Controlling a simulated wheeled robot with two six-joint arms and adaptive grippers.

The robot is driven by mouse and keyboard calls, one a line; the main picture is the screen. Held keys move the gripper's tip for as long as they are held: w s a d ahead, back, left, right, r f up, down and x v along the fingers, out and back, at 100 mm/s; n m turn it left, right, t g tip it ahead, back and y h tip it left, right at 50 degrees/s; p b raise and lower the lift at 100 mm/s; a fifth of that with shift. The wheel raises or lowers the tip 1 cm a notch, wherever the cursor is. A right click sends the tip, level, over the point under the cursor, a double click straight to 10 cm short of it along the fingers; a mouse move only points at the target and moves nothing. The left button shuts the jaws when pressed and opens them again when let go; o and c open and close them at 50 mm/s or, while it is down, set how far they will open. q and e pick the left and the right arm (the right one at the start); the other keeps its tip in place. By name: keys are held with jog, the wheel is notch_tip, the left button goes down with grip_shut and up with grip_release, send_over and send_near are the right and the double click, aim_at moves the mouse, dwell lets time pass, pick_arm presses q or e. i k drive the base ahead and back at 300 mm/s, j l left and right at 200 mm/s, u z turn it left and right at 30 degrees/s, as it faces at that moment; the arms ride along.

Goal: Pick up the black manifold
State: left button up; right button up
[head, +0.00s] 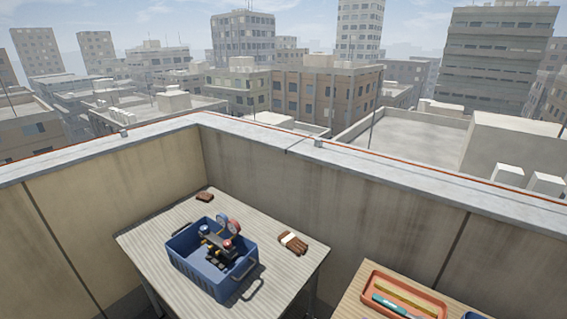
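The black manifold (219,243) sits inside a blue crate (196,273) on a light wooden table. It has two round gauges on top, one bluish and one red, and a blue knob and a red knob lower down. It looks tilted in the crate, and the crate's near wall hides part of its lower side. Neither of my grippers shows in the head view.
A brown wallet-like item (205,196) lies behind the crate, and brown gloves (293,243) lie to its right. A second table at the lower right holds an orange tray (378,277) with tools. A parapet wall (290,190) closes off the back.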

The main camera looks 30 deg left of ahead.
aim_at(220, 257)
jog(key=k+u, duration=0.2)
jog(key=u, duration=0.25)
jog(key=k+j+u, duration=0.1)
jog(key=u, duration=0.35)
jog(key=k+j+u, duration=0.2)
jog(key=u, duration=0.25)
jog(key=i+j, duration=0.25)
jog(key=j, duration=0.2)
jog(key=i+j+u, duration=0.1)
jog(key=i+j, duration=0.15)
jog(key=j, duration=0.2)
jog(key=i+j, duration=0.55)
jog(key=j, duration=0.3)
jog(key=u, duration=0.05)
